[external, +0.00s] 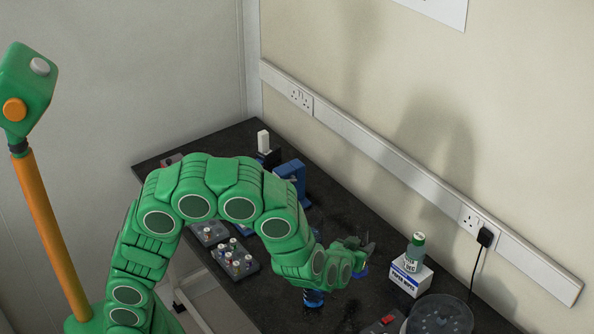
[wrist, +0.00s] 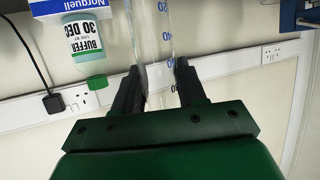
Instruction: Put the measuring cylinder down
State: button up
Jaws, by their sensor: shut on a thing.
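The measuring cylinder (wrist: 152,35) is clear, with blue graduation marks and numbers. In the wrist view it stands between the two dark fingers of my gripper (wrist: 157,80), which are shut on it from both sides. Its ends are out of that view.
A green-capped buffer bottle (external: 415,248) stands on a white wipes box (external: 410,277) right of my gripper. A round dark device (external: 440,315) is nearer the front. A wall with sockets (external: 473,222) runs behind.

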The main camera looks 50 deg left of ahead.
jog(key=shift+f, duration=3.95)
jog(key=shift+f, duration=0.2)
jog(key=o, duration=1.1)
jog(key=shift+r, duration=0.1)
